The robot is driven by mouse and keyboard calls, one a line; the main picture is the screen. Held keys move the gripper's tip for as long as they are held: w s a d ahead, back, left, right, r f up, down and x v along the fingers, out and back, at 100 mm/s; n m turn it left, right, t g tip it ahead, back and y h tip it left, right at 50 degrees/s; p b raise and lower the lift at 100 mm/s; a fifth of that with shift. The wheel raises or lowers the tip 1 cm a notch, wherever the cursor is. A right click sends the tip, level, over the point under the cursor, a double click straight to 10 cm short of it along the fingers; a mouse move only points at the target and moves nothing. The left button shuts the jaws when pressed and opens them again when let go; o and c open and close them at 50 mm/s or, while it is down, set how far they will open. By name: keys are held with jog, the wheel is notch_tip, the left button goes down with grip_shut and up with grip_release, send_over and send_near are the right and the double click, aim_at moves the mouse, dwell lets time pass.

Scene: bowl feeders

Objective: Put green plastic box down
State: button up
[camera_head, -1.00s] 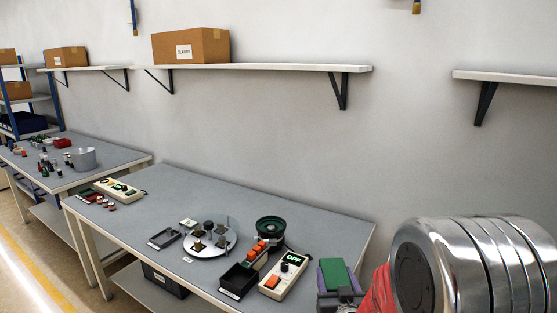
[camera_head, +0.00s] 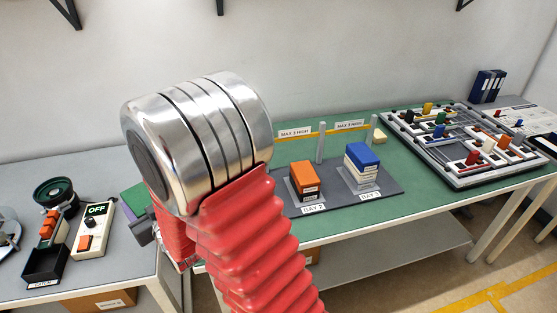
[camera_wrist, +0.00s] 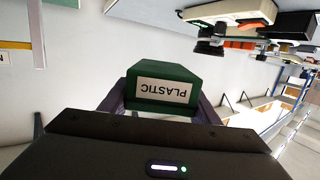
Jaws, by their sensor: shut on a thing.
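The green plastic box (camera_wrist: 165,72) sits between the fingers of my gripper (camera_wrist: 163,100) in the wrist view. It carries a white "PLASTIC" label that appears upside down there. My gripper is shut on the box and holds it up, clear of any surface in that view. In the head view only a green edge of the box (camera_head: 135,198) shows at the left of my silver and red arm, which hides most of the gripper.
A green table holds a dark board (camera_head: 385,190) with an orange box (camera_head: 304,180) at BAY 2 and a blue-topped stack (camera_head: 361,165) at BAY 1. A parts tray (camera_head: 470,150) stands right. The grey table (camera_head: 90,165) carries an OFF control box (camera_head: 93,230) and feeder.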

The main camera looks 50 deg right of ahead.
jog(key=s+d+m+h, duration=0.1)
jog(key=d+m+h, duration=0.25)
jog(key=d, duration=1.05)
notch_tip(320, 180, up, 5)
jog(key=m+g+h, duration=0.2)
jog(key=m+h, duration=0.1)
jog(key=h, duration=0.2)
send_over(305, 172)
jog(key=shift+f, duration=0.1)
jog(key=shift+f, duration=2.9)
jog(key=shift+f, duration=1.85)
